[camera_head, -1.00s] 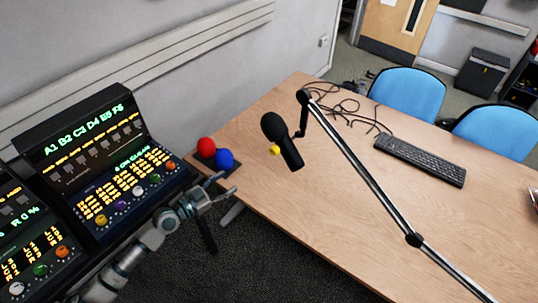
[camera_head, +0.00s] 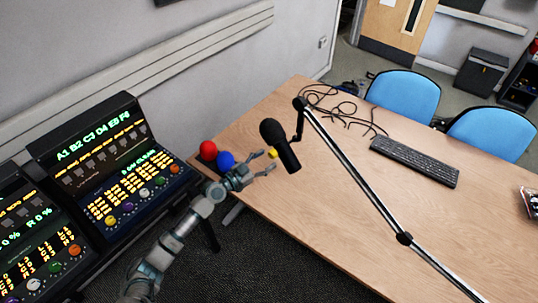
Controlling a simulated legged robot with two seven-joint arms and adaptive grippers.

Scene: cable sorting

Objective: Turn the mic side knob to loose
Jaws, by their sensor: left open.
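The black microphone (camera_head: 283,147) hangs tilted from a boom arm (camera_head: 352,171) over the wooden table. I cannot tell whether the fingers touch or surround the knob. The knob's turn position is too small to read. My right gripper is not in view.
Red (camera_head: 208,150) and blue (camera_head: 225,159) balls stand on a dark base at the table's left edge, beside my left gripper. A lit control console (camera_head: 110,165) stands at left. A keyboard (camera_head: 414,161) and loose cables (camera_head: 345,106) lie on the table (camera_head: 310,215).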

